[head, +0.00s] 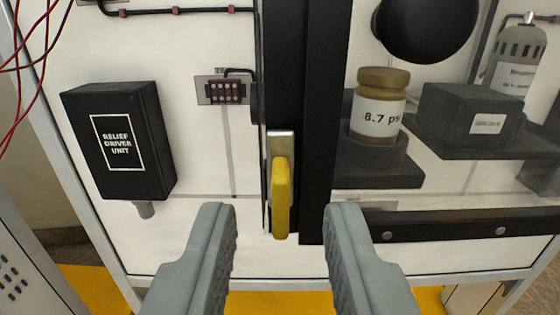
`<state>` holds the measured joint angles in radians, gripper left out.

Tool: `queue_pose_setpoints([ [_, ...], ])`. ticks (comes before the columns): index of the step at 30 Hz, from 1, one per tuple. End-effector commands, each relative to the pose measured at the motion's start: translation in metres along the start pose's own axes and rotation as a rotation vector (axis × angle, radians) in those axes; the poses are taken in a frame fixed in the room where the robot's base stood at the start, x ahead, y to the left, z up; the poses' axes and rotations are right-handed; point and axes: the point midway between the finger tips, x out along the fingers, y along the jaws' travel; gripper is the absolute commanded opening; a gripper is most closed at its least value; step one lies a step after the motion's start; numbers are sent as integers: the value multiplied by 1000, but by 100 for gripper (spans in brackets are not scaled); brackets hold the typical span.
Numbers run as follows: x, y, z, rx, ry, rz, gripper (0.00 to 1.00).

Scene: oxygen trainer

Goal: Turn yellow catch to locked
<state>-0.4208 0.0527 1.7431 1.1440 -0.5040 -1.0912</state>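The yellow catch (281,195) is a narrow yellow handle hanging about upright from a silver plate (282,145). It is mounted at the black vertical door frame (318,130), in the middle of the head view. My gripper (279,215) is open, with one grey finger to the left and one to the right of the catch's lower end in the picture. The fingers look apart from the catch, and nothing is between them that they touch. How far the fingertips are from the catch in depth I cannot tell.
A black box labelled "RELIEF DRIVER UNIT" (118,140) is on the left of the white panel. At right, a jar labelled "8.7 p..." (378,110), a dark box (475,112) and a grey cylinder (517,60) stand on shelves. A black rail (450,223) runs below them.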

Motion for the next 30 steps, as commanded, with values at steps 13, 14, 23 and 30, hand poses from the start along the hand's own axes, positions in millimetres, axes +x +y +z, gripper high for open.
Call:
queue_pose_setpoints([
  [13, 17, 0, 0, 0, 0, 0, 28],
  [14, 17, 0, 0, 0, 0, 0, 28],
  [23, 17, 0, 0, 0, 0, 0, 0],
  [30, 17, 0, 0, 16, 0, 0, 0],
])
